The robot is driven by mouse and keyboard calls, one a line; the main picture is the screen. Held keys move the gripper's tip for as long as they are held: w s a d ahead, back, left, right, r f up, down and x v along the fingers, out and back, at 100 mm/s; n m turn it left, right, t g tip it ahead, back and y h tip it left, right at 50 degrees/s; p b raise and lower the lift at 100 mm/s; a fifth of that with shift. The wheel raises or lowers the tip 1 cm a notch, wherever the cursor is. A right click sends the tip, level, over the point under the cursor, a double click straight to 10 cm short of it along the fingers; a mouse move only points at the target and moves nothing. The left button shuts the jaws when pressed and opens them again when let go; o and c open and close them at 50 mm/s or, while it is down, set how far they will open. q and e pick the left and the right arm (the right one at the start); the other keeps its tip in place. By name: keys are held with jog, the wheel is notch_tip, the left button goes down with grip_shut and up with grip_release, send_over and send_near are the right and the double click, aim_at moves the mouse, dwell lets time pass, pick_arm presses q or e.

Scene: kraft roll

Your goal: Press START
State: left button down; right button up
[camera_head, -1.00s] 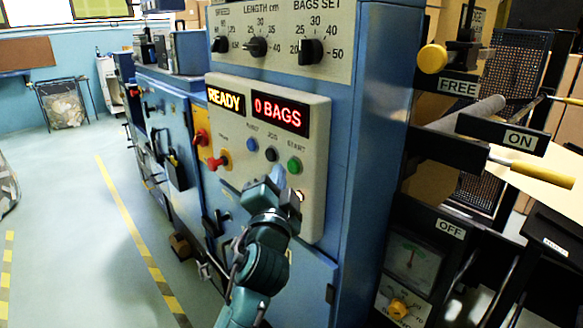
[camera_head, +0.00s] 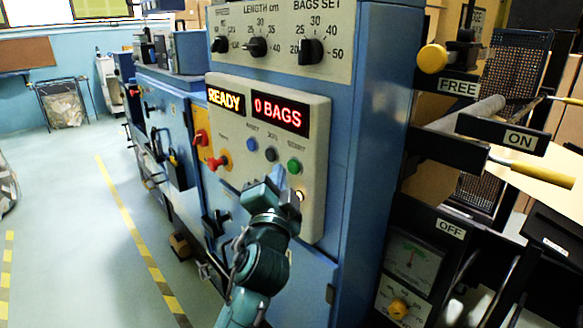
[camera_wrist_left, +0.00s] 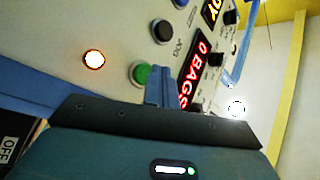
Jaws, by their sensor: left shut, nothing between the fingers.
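The displays read READY (camera_head: 226,100) and 0 BAGS (camera_head: 280,114). My right gripper is not in view.
A red knob (camera_head: 217,162) on a yellow plate is left of the buttons. A lit white lamp (camera_head: 299,195) is below the green button. Dials (camera_head: 311,50) are above. Yellow-handled levers (camera_head: 540,173) are at right. Open floor (camera_head: 70,210) lies at left.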

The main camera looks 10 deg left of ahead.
pick_arm(q)
jog(key=shift+w+d, duration=0.25)
jog(key=shift+w, duration=0.1)
dwell(0.6)
